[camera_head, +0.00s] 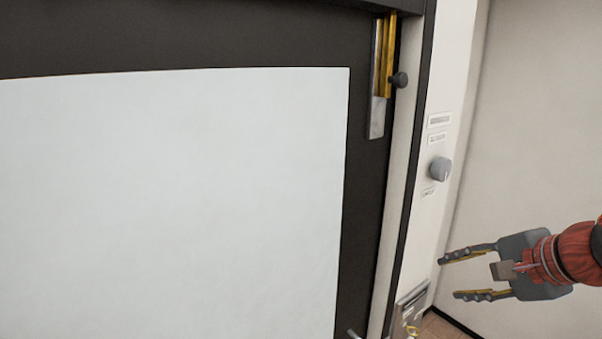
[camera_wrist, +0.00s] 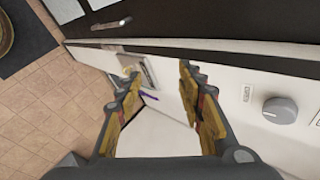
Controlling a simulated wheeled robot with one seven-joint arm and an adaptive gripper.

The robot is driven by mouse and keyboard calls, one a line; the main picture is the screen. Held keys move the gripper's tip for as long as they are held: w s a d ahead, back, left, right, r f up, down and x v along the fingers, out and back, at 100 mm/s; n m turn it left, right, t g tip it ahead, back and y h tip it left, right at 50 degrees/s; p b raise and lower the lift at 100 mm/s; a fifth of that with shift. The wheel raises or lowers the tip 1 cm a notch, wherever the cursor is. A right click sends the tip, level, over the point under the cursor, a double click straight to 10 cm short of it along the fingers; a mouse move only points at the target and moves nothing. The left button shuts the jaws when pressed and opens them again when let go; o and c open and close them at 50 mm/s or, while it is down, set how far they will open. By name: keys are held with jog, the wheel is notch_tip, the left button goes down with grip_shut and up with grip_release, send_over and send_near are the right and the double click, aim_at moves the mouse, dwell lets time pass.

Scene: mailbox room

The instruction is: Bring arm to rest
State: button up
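My gripper (camera_head: 447,278) is at the right of the head view, its two fingers spread apart and pointing left. Nothing shows between the fingers there. In the wrist view my gripper (camera_wrist: 160,85) is also open, its yellow-edged fingers wide apart. My red and black wrist runs off the right edge of the head view. The gripper is in front of a white panel and below a grey round knob (camera_head: 440,169). The knob shows at the right in the wrist view (camera_wrist: 281,109) too, apart from the fingers.
A dark-framed door with a large pale panel (camera_head: 170,200) fills the left of the head view. A brass and metal fitting (camera_head: 378,100) is at its upper right. A metal box (camera_head: 411,308) is low on the white panel. Tiled floor (camera_wrist: 50,120) shows in the wrist view.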

jog(key=s+a+f+n+g+h+b, duration=0.1)
jog(key=s+a+f+n+b, duration=0.2)
jog(key=f, duration=0.9)
jog(key=s+a+f+n+g+h+b, duration=0.1)
jog(key=s+a+f+n+b, duration=0.3)
jog(key=s+f+n+b, duration=0.3)
jog(key=s+a+f+n+g+h+b, duration=0.1)
jog(key=s+a+f+n+b, duration=0.2)
jog(key=f+b, duration=0.6)
jog(key=s+f+n, duration=0.2)
jog(key=s+f, duration=0.1)
jog(key=f, duration=0.6)
jog(key=shift+s+a+f+b, duration=0.15)
jog(key=shift+f+b, duration=0.25)
jog(key=shift+o, duration=0.3)
